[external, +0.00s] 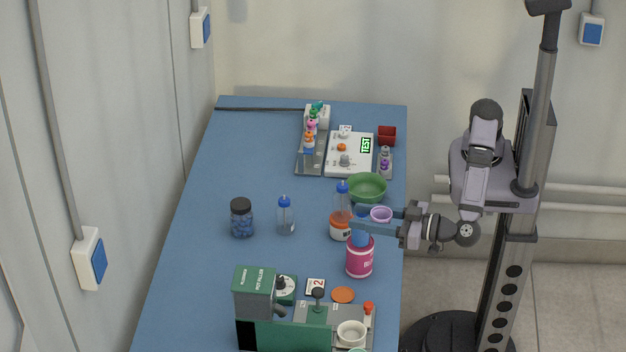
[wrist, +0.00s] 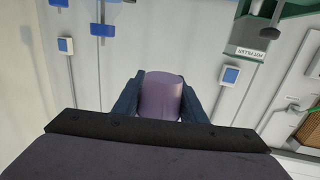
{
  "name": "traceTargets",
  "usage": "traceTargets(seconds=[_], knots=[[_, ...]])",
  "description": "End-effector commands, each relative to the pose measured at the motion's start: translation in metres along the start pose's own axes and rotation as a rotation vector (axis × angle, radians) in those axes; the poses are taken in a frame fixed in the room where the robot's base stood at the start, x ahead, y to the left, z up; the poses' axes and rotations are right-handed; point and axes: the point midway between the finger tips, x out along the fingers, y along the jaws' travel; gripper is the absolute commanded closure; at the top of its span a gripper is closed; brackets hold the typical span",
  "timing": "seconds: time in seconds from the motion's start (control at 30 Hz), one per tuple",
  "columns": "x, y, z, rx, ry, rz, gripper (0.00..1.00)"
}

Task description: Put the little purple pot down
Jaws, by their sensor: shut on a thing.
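The little purple pot (external: 381,214) is held between the fingers of my gripper (external: 374,219) above the right side of the blue table (external: 190,210). In the wrist view the pot (wrist: 163,96) shows as a plain purple cup shape, with a dark blue finger of my gripper (wrist: 162,100) on each side. In the external view its open rim faces up and it looks about upright. Its lower part is partly hidden by a finger. I cannot tell its exact height above the table.
A pink bottle (external: 360,259) with a blue cap stands just in front of the gripper. A green bowl (external: 368,187), an orange-and-white jar (external: 340,228) and a clear bottle (external: 343,200) stand close behind and left. A green pot-filler machine (external: 255,292) is at the front.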

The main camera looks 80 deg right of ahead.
Motion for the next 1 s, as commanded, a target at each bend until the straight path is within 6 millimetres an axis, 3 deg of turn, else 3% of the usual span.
traceTargets(seconds=[0.57,0.77,1.0], knots=[[0.001,0.000,0.009,0.000,0.000,0.000,0.83],[0.002,0.000,0.034,0.000,0.000,0.000,0.83],[0.004,0.000,0.080,0.000,0.000,0.000,0.83]])
